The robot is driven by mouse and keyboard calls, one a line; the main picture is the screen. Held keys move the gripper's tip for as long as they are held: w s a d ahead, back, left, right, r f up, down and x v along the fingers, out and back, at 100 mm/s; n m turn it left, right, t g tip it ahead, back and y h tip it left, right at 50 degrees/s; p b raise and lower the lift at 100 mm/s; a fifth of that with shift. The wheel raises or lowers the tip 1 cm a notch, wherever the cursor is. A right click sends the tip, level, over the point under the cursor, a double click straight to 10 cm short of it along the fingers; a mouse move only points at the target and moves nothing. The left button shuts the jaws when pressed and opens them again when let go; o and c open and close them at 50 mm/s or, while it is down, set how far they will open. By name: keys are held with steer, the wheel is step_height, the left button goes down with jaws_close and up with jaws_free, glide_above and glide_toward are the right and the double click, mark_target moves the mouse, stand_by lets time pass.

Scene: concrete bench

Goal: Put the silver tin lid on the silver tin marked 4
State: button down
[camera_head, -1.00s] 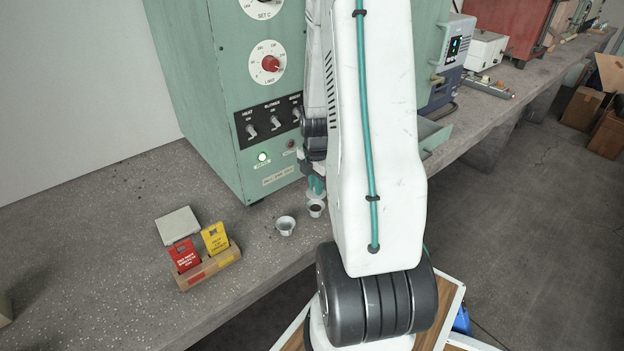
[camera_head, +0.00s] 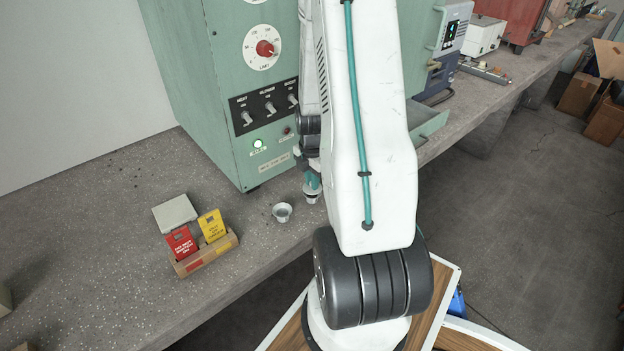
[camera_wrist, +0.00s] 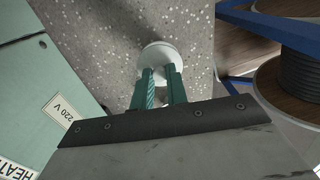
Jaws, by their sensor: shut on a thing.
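My gripper (camera_head: 312,180) has teal fingers and is shut on the round, pale silver tin lid (camera_wrist: 158,56), which shows at the fingertips in the wrist view. In the head view the lid is at the top of a small silver tin (camera_head: 311,198) on the bench, close beside the green cabinet. I cannot tell whether the lid is seated or just above the rim. In the wrist view my gripper (camera_wrist: 160,76) and the lid hide the tin below. A second small open silver tin (camera_head: 282,212) stands to the left. No number is readable on either tin.
A cardboard holder (camera_head: 208,256) with a red and a yellow card stands left on the bench, by a grey block (camera_head: 175,213). The green cabinet (camera_head: 240,130) rises close behind the tins. The bench's front edge is near.

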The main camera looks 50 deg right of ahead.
steer(key=shift+f, duration=0.8)
steer(key=c, duration=1.3)
jaws_free()
step_height(320, 180, up, 8)
steer(key=shift+f, duration=0.15)
